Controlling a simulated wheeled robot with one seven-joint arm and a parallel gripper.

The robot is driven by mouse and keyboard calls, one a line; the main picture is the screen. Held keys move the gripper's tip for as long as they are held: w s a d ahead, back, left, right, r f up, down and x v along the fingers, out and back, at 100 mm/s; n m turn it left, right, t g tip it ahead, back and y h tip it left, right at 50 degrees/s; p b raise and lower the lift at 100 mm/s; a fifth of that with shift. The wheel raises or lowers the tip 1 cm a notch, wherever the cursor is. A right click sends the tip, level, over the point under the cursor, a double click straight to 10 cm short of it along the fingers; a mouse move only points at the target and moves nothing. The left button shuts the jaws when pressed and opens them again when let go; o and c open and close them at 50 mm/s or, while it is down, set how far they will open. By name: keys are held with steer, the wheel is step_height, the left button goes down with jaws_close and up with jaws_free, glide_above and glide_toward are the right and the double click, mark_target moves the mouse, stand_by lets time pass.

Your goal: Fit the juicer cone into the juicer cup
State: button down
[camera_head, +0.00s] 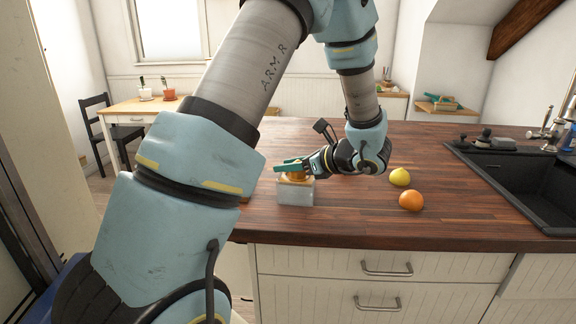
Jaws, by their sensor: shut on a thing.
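The juicer cup (296,194) is a pale grey, boxy container near the front edge of the wooden counter. The juicer cone (294,177) is orange-yellow and sits low over the cup's top, partly hidden by green gripper fingers. Whether it is seated in the cup or just above it I cannot tell. My gripper (291,166) reaches in from the right, lying nearly level, and is shut on the cone.
A yellow lemon (400,177) and an orange (411,201) lie on the counter (350,216) to the right of my gripper. A black sink (520,185) with a tap is further right. Free counter lies behind and between. My arm hides the counter's left part.

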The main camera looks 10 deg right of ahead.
steer(key=shift+s+f, duration=0.15)
steer(key=shift+f, duration=0.35)
steer(key=shift+c, duration=2.4)
jaws_free()
steer(key=shift+s+f, duration=0.1)
steer(key=shift+r, duration=0.45)
steer(key=b+v, duration=0.2)
steer(key=v, duration=0.9)
steer(key=shift+d+r, duration=0.35)
steer(key=shift+r, duration=0.05)
